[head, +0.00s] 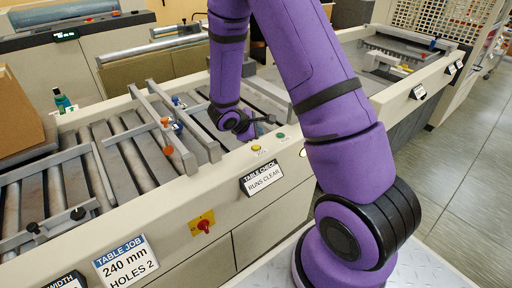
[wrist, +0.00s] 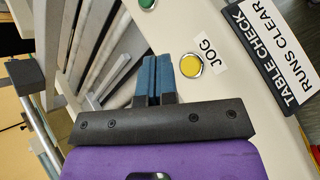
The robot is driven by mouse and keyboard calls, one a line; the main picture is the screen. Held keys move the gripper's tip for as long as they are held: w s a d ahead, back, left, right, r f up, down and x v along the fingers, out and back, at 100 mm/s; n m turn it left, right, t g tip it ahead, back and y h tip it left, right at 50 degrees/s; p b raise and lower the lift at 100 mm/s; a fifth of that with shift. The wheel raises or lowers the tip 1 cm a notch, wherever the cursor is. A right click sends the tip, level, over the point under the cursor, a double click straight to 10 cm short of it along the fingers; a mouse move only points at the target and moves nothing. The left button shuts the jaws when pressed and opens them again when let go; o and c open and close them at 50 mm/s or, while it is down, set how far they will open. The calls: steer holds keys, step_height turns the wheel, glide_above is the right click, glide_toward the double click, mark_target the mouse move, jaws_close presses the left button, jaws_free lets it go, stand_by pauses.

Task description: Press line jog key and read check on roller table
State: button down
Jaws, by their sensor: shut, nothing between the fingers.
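The yellow jog key (head: 256,148) sits on the cream front rail of the roller table (head: 150,212). In the wrist view the jog key (wrist: 191,65) has a metal ring and a "JOG" label beside it. My gripper (wrist: 156,60) is shut and empty, its blue fingers just left of the key in that view and apart from it in the picture; their height above the rail is unclear. In the head view my gripper (head: 268,120) is small, above the rail behind the key. The check sign (head: 261,178) reads "TABLE CHECK RUNS CLEAR"; it also shows in the wrist view (wrist: 272,52).
A green button (head: 281,136) lies right of the jog key. A red rotary switch (head: 203,224) on a yellow plate and a "TABLE JOB 240 mm HOLES 2" sign (head: 125,264) are on the front. Rollers and guide bars (head: 170,130) lie behind the rail.

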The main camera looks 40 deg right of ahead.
steer(key=shift+r, duration=0.95)
steer(key=s+a+r+m+y, duration=0.1)
steer(key=s+r+m, duration=0.25)
steer(key=r, duration=0.55)
steer(key=s+a+r+m+y, duration=0.1)
steer(key=s+a+r+m, duration=0.3)
steer(key=r, duration=0.6)
steer(key=s+a+r+m+t+y, duration=0.1)
steer(key=s+a+r+t+y, duration=0.1)
steer(key=s+r, duration=0.4)
steer(key=s+a+r+m+t+y, duration=0.2)
steer(key=s+a+r+y, duration=0.3)
steer(key=s, duration=0.7)
steer(key=shift+s+a+r, duration=0.2)
steer(key=shift+a+r, duration=0.3)
steer(key=shift+r, duration=0.2)
stand_by(1.2)
